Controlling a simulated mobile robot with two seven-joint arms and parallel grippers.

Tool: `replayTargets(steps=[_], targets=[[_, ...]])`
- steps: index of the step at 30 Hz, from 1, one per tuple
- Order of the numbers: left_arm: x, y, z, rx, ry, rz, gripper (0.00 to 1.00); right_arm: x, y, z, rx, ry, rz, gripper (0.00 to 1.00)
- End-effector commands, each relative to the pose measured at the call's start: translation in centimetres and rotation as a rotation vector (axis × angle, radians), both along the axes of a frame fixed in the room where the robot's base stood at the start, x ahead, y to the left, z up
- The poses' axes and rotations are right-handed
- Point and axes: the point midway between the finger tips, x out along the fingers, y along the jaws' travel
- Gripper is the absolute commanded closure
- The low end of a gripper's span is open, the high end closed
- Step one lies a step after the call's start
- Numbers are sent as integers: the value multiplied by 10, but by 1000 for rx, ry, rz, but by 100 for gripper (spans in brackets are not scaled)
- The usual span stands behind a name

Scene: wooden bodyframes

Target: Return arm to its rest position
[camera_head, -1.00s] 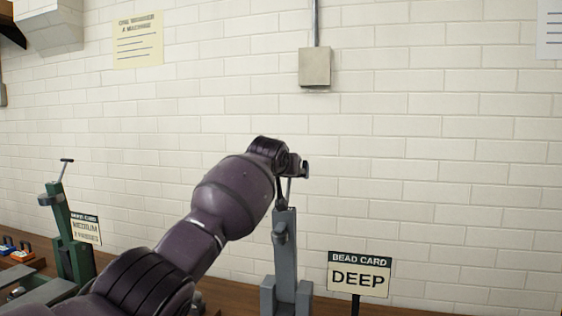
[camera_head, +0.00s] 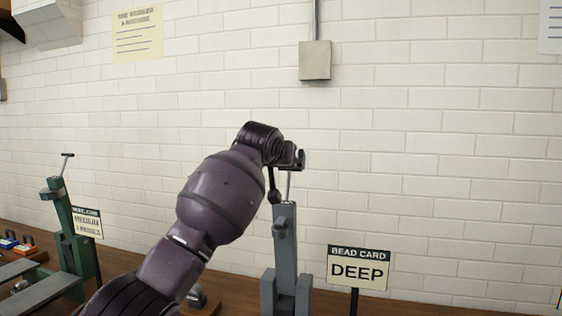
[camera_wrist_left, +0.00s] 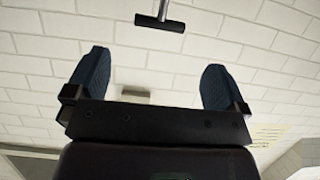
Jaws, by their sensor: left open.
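My left arm (camera_head: 222,197) comes in from the lower left and reaches up in front of the brick wall. Its gripper (camera_head: 292,158) is near the top of the grey press (camera_head: 285,245), by the thin upright rod (camera_head: 290,185). In the left wrist view the two dark blue fingers of my left gripper (camera_wrist_left: 155,72) stand wide apart with nothing between them. A dark T-shaped handle (camera_wrist_left: 160,22) shows beyond the fingertips, apart from them. My right gripper is not in view.
A sign reading "BEAD CARD DEEP" (camera_head: 358,268) stands right of the grey press. A green press (camera_head: 72,240) and a card reading "MEDIUM" (camera_head: 88,222) stand at the left. A grey box (camera_head: 315,60) hangs on the wall. The space above the arm is clear.

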Motion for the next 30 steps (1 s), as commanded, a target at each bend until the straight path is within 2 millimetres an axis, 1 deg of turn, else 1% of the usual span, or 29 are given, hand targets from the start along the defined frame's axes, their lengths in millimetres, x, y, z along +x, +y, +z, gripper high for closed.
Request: replayTargets(steps=[5,9,11,16,18,20,23,26,29,30], targets=[[0,0,0,4,-2,-2,0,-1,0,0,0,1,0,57],[2,-3,9,11,-62,-23,0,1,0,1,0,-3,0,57],[-1,-6,23,11,-125,-40,0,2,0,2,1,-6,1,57],[-19,-15,74,-6,-328,-90,0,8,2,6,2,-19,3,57],[-27,-13,85,-14,-405,-103,0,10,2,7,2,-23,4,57],[-31,-7,84,-21,-453,-109,0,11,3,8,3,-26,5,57],[-35,3,75,-27,-507,-110,0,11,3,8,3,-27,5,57],[-38,15,58,-36,-543,-105,0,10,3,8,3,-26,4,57],[-41,31,35,-41,-570,-95,0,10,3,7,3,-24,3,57],[-43,38,23,-43,-580,-90,0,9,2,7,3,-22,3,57]])
